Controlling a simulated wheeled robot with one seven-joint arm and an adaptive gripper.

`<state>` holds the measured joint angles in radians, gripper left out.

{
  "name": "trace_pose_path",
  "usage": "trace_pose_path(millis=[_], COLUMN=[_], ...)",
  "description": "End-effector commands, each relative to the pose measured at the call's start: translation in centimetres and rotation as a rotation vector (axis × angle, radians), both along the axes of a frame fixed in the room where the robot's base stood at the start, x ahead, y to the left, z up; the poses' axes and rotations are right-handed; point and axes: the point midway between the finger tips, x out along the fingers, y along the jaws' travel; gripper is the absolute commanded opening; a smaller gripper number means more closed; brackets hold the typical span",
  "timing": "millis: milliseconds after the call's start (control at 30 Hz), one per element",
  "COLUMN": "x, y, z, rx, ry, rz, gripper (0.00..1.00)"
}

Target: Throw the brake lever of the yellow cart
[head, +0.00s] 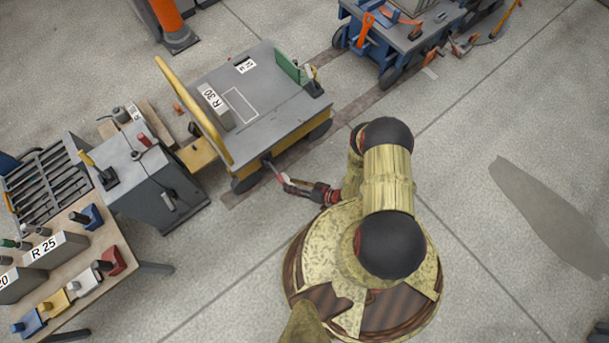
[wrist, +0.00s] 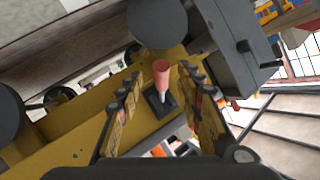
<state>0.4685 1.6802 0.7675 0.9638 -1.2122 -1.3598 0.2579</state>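The yellow cart (head: 243,105) with a grey top stands at the centre left in the head view. In the wrist view its yellow side (wrist: 80,128) runs across the picture. A lever with a red grip (wrist: 161,73) and a pale shaft rises from a black base plate on that yellow side. My gripper (wrist: 160,80) is open, with one finger to the left of the lever and one to the right; I cannot tell whether either touches it. In the head view my gripper (head: 280,178) is at the cart's near side, and the lever cannot be made out there.
A grey cabinet (head: 150,185) with levers stands left of the cart. A table (head: 95,290) with labelled blocks and coloured pieces is at lower left. A blue cart (head: 400,40) with tools is behind.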

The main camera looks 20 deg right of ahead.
Motion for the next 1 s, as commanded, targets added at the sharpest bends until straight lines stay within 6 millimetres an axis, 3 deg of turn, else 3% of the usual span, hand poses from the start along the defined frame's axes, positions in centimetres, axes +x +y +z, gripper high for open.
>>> trace_pose_path(millis=[500, 1000], x=[-4.2, -4.7], y=[-4.4, -4.8], z=[1.8, 2.1], rx=[0.0, 0.0], ry=[0.002, 0.001], rz=[-0.002, 0.001], gripper=[0.36, 0.36])
